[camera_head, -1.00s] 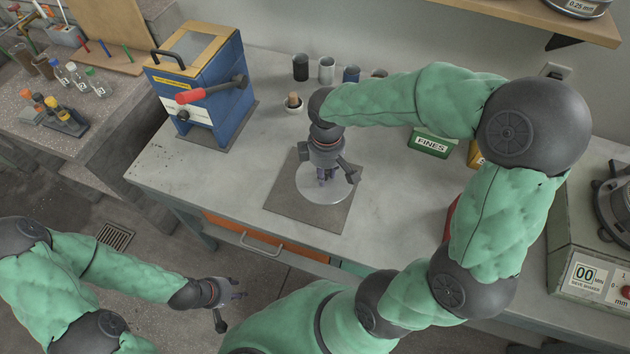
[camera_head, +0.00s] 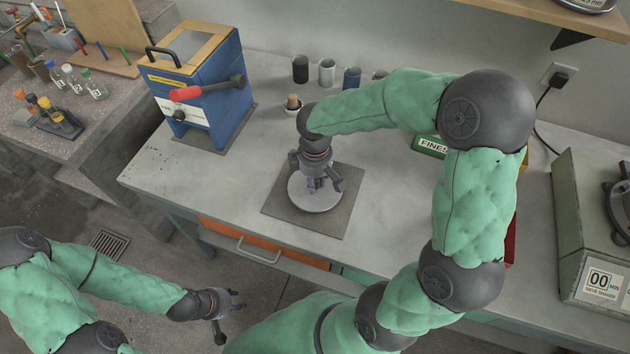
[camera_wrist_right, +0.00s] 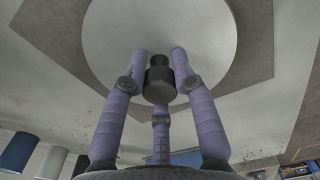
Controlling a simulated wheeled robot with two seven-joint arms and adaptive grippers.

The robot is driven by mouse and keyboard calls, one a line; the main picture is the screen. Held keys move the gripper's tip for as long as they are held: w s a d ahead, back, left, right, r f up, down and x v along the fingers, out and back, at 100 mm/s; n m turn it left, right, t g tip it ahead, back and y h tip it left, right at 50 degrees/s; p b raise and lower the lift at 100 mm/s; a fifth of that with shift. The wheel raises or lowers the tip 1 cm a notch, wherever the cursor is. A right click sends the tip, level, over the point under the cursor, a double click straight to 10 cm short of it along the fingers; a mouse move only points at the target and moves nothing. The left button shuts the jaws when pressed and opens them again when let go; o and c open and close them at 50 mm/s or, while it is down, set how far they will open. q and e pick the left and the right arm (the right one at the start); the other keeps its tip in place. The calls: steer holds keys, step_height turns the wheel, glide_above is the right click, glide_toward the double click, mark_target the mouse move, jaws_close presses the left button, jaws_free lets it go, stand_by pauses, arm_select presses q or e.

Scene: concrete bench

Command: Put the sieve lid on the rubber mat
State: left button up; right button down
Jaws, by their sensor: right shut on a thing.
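The sieve lid (camera_head: 304,204) is a pale grey round disc; its dark knob (camera_wrist_right: 158,85) shows in the right wrist view. My right gripper (camera_head: 317,187) comes down from above and is shut on the knob, with its purple fingers around it. The lid is level over the middle of the dark grey rubber mat (camera_head: 279,206), whose edges show around it. I cannot tell whether the lid touches the mat. My left gripper (camera_head: 238,299) is empty, with its fingers apart, off the front of the bench.
A blue machine (camera_head: 208,105) with a red-handled lever stands left of the mat. A green FINES box (camera_head: 430,147) and a sieve shaker (camera_head: 590,245) are to the right.

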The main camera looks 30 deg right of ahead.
steer(key=shift+f, duration=0.2)
steer(key=c, duration=1)
jaws_free()
steer(key=shift+r, duration=0.1)
step_height(320, 180, up, 12)
steer(key=p, duration=0.5)
steer(key=shift+r, duration=0.15)
